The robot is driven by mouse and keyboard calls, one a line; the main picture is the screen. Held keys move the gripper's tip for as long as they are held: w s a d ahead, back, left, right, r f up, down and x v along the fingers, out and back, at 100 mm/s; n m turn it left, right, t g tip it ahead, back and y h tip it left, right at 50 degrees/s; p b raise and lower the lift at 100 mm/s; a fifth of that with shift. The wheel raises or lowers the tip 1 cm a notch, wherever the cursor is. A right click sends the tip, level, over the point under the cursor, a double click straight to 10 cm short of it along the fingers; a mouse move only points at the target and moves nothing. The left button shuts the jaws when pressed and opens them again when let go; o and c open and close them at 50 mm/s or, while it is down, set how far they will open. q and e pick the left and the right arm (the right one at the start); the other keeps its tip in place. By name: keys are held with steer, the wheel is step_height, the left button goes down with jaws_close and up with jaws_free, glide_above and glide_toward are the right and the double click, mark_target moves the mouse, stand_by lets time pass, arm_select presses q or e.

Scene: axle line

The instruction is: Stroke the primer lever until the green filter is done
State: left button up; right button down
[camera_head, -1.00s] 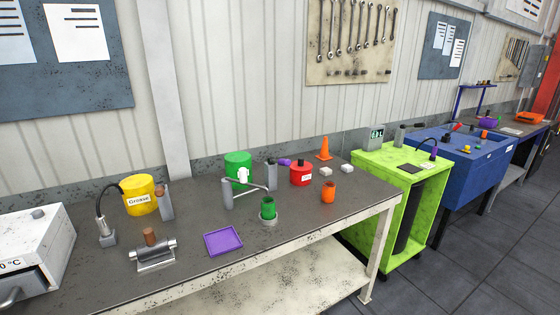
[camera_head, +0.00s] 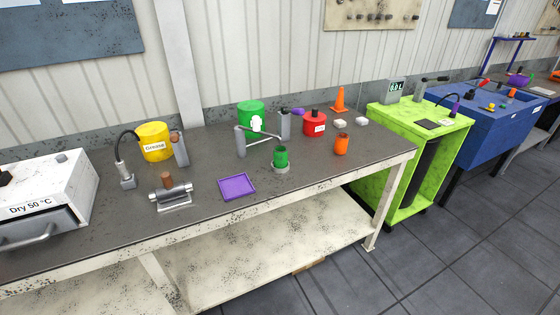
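The green filter (camera_head: 281,157) stands upright in a small grey ring holder on the dark workbench (camera_head: 330,183). A grey post with a spout arm (camera_head: 241,141) reaches over toward the filter. Behind it stands a grey block (camera_head: 284,125) with a purple-tipped lever (camera_head: 297,111), which looks like the primer lever. A green drum (camera_head: 250,112) with a white label stands behind the spout. An orange filter (camera_head: 341,145) stands alone to the right. How full the green filter is cannot be seen. Neither gripper is in view.
A purple tray (camera_head: 237,187), a grey clamp fixture (camera_head: 173,197), a yellow grease tub (camera_head: 154,142) and a white oven (camera_head: 45,198) are on the left. A red can (camera_head: 315,123) and an orange cone (camera_head: 339,99) stand at the back. A lime cart (camera_head: 410,165) with a small display adjoins the bench.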

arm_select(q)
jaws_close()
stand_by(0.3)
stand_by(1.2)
